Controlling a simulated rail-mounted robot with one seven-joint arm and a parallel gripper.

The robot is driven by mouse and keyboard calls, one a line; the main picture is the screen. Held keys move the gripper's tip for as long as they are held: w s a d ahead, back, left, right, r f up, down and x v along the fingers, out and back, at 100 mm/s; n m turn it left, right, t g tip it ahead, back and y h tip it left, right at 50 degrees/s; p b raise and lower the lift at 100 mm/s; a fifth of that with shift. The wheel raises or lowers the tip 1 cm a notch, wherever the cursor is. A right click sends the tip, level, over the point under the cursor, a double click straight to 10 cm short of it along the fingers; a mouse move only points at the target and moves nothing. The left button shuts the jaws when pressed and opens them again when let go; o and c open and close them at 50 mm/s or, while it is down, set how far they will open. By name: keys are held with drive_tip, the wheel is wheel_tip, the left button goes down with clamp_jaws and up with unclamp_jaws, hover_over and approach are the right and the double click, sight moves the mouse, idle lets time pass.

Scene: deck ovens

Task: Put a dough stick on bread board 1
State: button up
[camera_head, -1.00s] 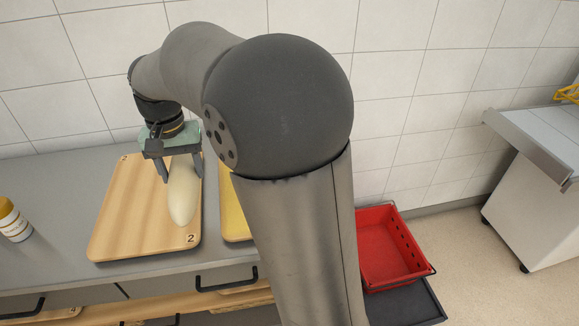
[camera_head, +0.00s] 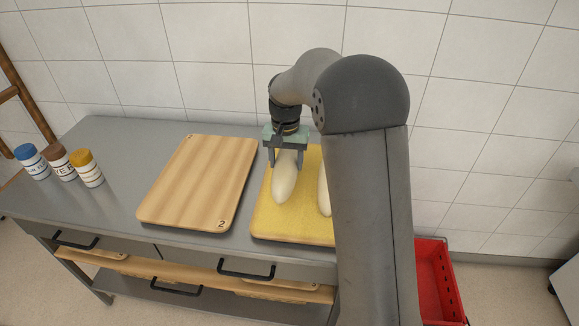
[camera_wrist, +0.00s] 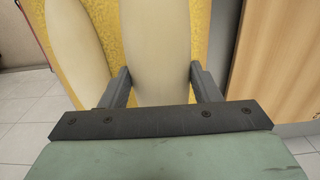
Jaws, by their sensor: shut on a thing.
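My gripper (camera_head: 286,168) is shut on a pale dough stick (camera_head: 285,188), which is over the left part of a yellow-surfaced board (camera_head: 264,224). I cannot tell whether the stick touches the board. In the wrist view the held stick (camera_wrist: 156,45) lies between both fingers. A second dough stick (camera_head: 324,194) is on the yellow board to the right, partly hidden by my arm; it also shows in the wrist view (camera_wrist: 82,45). No number shows on the yellow board, whose right part is hidden. The plain wooden board marked 2 (camera_head: 195,180) is bare, left of it.
Both boards lie on a grey counter (camera_head: 120,170). Blue-, brown- and yellow-capped jars (camera_head: 90,174) stand at its left end. Drawers with black handles (camera_head: 245,270) are below. A red crate (camera_head: 437,280) is at the lower right. A tiled wall stands behind.

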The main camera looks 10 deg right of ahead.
sight(288, 162)
drive_tip(key=w+f, duration=0.1)
drive_tip(key=w+d+f, duration=0.1)
drive_tip(key=shift+w+f, duration=0.1)
drive_tip(key=shift+f, duration=0.3)
drive_tip(key=shift+f+p, duration=0.4)
drive_tip(key=shift+f, duration=1.2)
drive_tip(key=shift+f, duration=0.2)
drive_tip(key=o, duration=1.2)
drive_tip(key=shift+r, duration=0.1)
